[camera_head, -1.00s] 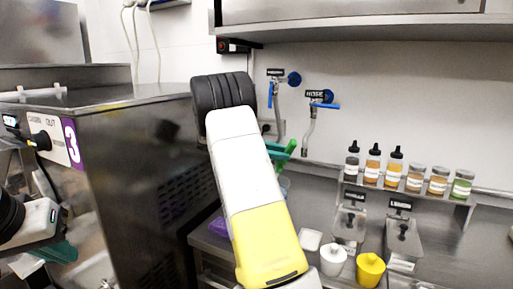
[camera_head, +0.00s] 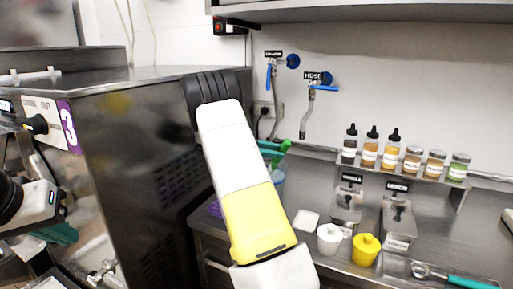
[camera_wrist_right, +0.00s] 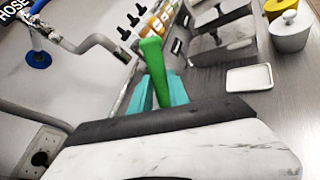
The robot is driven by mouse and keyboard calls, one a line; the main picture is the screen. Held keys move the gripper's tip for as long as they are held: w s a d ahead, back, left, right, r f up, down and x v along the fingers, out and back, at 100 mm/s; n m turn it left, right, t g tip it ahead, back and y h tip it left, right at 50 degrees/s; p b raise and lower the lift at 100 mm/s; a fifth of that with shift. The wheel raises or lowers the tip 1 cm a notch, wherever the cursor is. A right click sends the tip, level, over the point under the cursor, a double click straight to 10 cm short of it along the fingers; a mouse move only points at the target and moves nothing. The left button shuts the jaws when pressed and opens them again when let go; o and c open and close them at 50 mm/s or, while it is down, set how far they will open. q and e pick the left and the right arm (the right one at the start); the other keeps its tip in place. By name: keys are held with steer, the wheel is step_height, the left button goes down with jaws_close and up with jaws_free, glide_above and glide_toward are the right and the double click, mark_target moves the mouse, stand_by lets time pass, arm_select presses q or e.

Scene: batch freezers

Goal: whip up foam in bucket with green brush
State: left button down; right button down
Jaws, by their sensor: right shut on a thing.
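The green brush (camera_head: 284,147) shows as a green handle behind my right forearm; its handle also shows in the right wrist view (camera_wrist_right: 153,65). My right gripper (camera_head: 270,148) has teal fingers, seen in the right wrist view (camera_wrist_right: 158,92) on either side of the handle, shut on it. A translucent bluish container (camera_head: 277,179), apparently the bucket, stands on the counter below the brush, mostly hidden by my arm. I cannot see the bristles or any foam. My left gripper (camera_head: 60,234), with teal fingers, is at the left edge by the freezer, its opening unclear.
The steel freezer marked 3 (camera_head: 130,150) fills the left. A hose valve (camera_head: 318,80) is on the wall behind. On the counter are a white dish (camera_head: 306,221), a white pot (camera_head: 329,240), a yellow pot (camera_head: 365,251) and a teal-handled scoop (camera_head: 470,283). Bottles (camera_head: 371,150) stand on a shelf.

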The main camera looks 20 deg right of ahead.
steer(key=shift+w+a+f, duration=0.1)
steer(key=shift+w+f, duration=0.4)
steer(key=shift+f, duration=0.3)
steer(key=shift+w+a+f, duration=0.1)
steer(key=shift+w+f, duration=0.35)
steer(key=shift+f, duration=0.35)
steer(key=shift+w+d, duration=0.1)
